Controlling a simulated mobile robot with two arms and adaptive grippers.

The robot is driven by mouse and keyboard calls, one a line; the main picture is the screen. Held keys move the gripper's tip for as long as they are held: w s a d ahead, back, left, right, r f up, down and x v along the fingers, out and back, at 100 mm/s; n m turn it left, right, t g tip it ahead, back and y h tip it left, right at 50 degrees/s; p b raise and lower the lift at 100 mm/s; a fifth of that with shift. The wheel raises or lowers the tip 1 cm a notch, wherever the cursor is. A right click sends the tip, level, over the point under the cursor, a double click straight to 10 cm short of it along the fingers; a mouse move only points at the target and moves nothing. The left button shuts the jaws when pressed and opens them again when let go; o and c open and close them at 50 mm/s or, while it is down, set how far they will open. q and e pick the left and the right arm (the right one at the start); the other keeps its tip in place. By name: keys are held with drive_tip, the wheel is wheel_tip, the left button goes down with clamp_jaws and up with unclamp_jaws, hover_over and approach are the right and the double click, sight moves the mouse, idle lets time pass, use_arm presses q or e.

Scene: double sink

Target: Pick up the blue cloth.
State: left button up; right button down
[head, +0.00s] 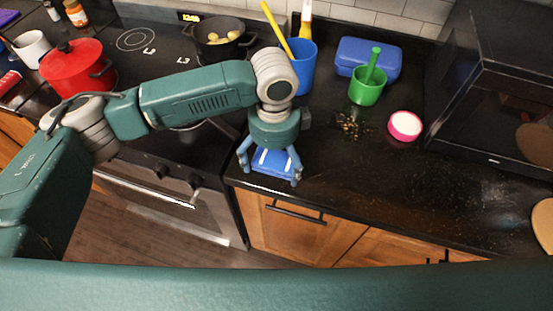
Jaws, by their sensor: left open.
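The blue cloth (275,162) lies folded on the black countertop near its front edge, just right of the stove. My left gripper (270,176) points down over it and is open, with one finger on each side of the cloth. I cannot tell whether the fingers touch it. The gripper's body hides part of the cloth. My right gripper is not in view.
Behind the left gripper stand a blue cup (301,70) with tall utensils, a green mortar (366,91), a blue box (365,57) and a pink bowl (404,126). Crumbs (353,127) lie nearby. A microwave (490,95) stands right; a red pot (75,68) is left.

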sight(275, 163)
use_arm(q)
drive_tip(key=c, duration=1.3)
drive_tip(key=shift+o, duration=0.2)
drive_tip(key=shift+r, duration=0.2)
wheel_tip(275, 163, up, 20)
drive_tip(key=b, duration=0.2)
drive_tip(key=shift+f+b, duration=0.15)
drive_tip(key=shift+b, duration=0.25)
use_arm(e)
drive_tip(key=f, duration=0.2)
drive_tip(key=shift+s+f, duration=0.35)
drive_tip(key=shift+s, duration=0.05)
